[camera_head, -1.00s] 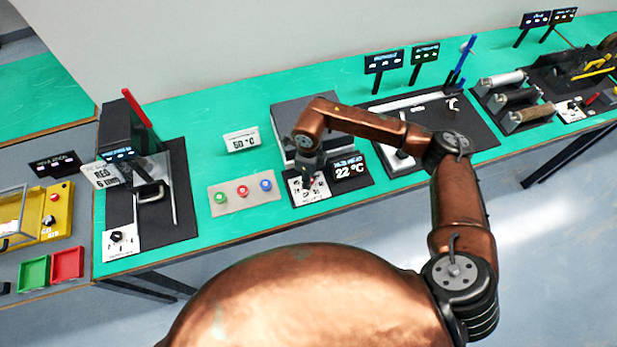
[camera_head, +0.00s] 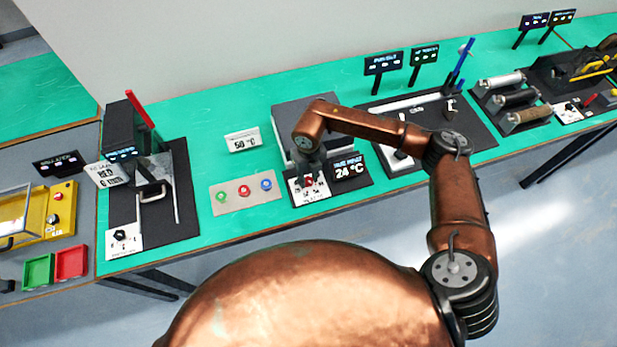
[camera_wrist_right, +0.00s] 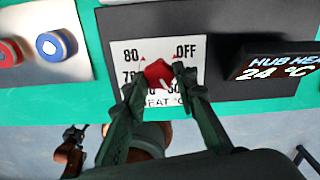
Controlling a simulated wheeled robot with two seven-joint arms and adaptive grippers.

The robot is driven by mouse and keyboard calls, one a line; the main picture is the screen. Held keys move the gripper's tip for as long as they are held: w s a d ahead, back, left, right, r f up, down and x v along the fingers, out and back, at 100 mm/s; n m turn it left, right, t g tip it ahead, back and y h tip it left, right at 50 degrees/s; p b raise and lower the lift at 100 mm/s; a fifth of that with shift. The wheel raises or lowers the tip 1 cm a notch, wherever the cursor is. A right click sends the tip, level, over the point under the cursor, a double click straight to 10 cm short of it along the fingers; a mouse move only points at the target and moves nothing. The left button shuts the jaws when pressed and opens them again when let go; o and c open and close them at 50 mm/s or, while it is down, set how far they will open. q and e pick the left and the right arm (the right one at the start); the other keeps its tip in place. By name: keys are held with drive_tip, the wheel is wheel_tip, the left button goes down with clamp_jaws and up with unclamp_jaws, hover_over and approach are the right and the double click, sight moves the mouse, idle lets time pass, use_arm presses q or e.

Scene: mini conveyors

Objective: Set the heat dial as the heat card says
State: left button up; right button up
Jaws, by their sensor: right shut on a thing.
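The heat dial is a red knob (camera_wrist_right: 158,72) on a white plate (camera_wrist_right: 189,50) marked 80, OFF and other numbers, partly hidden by my fingers. My right gripper (camera_wrist_right: 159,82) is shut on the knob, one finger on each side. In the head view my right arm reaches down to the knob (camera_head: 309,182). I cannot tell which mark the knob points to. The hub heat display (camera_head: 349,168), right of the dial, reads 24 °C. My left gripper is not in view.
A grey panel (camera_head: 232,204) with green, red and blue buttons lies left of the dial. A grey block (camera_head: 290,112) stands behind the dial. A station with a lever (camera_head: 150,192) is further left. The green table (camera_head: 205,110) is bare around the card.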

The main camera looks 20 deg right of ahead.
sight(309, 181)
drive_tip(key=shift+w+m, duration=0.1)
drive_tip(key=shift+m, duration=0.3)
drive_tip(key=o, duration=1.2)
drive_tip(key=shift+c, duration=0.2)
wheel_tip(309, 181, up, 12)
